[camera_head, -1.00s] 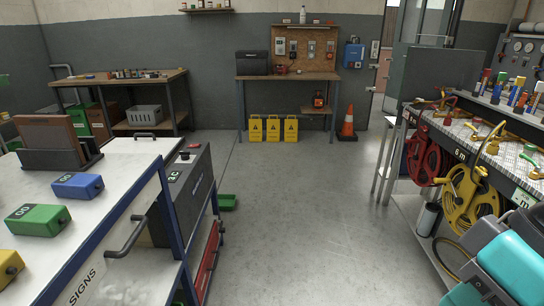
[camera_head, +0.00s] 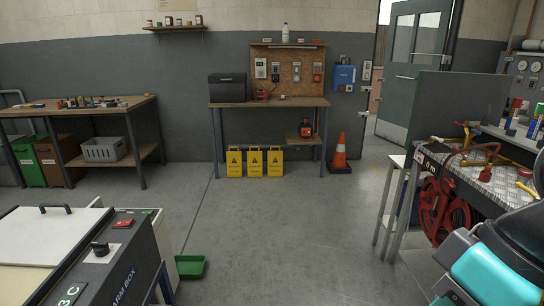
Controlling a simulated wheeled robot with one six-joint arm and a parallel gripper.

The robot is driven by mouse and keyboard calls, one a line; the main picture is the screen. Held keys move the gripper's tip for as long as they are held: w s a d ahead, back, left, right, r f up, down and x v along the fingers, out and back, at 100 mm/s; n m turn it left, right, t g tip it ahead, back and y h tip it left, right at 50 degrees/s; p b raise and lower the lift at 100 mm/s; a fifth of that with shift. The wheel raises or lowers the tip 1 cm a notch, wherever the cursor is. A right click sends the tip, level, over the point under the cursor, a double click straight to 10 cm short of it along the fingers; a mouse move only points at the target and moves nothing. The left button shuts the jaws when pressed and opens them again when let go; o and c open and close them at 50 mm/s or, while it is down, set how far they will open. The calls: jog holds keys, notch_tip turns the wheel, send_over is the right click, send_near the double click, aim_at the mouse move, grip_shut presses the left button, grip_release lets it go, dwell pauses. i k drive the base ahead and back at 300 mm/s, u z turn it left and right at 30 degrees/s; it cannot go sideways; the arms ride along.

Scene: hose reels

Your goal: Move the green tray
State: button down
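The green tray (camera_head: 190,267) is a small, shallow, open tray. It lies on the floor at the lower left, just right of the dark box unit (camera_head: 110,260). Its left end is close to that unit and its inside looks empty. Part of my teal and black arm shows at the lower right edge, far from the tray. My gripper's fingers cannot be made out in this view.
The grey floor in the middle is clear. A workbench (camera_head: 268,102) stands at the back, with several yellow signs (camera_head: 254,162) below it and an orange cone (camera_head: 340,155) beside it. A hose reel bench (camera_head: 490,178) bounds the right side.

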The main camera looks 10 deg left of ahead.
aim_at(189, 266)
jog(key=u, duration=0.2)
jog(key=i, duration=2)
jog(key=u, duration=0.55)
jog(key=i, duration=1.85)
jog(key=u, duration=0.25)
